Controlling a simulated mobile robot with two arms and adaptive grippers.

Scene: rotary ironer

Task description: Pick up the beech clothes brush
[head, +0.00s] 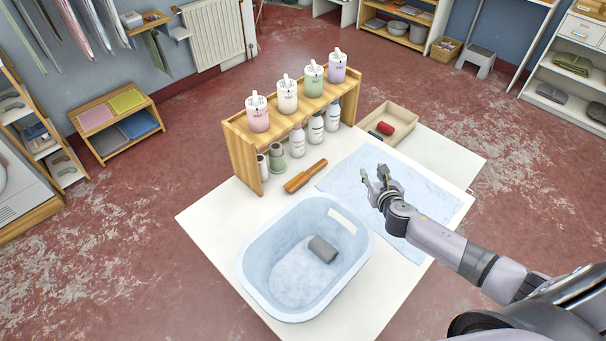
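The clothes brush, an orange-brown wooden piece with a slim handle (305,177), lies on the white table (215,215) between the wooden rack and the blue tub. Its handle points up and to the right. My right gripper (373,172) is to the right of the brush, over the pale blue cloth (435,190). Its two fingers are apart with nothing between them. It is clear of the brush. My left gripper is not in view.
A pale blue tub (254,268) with a grey roll (323,249) inside stands in front of the brush. Behind it a wooden rack (243,150) holds several pump bottles above and more bottles below. A wooden tray (402,122) with a red item (385,128) sits at the back right.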

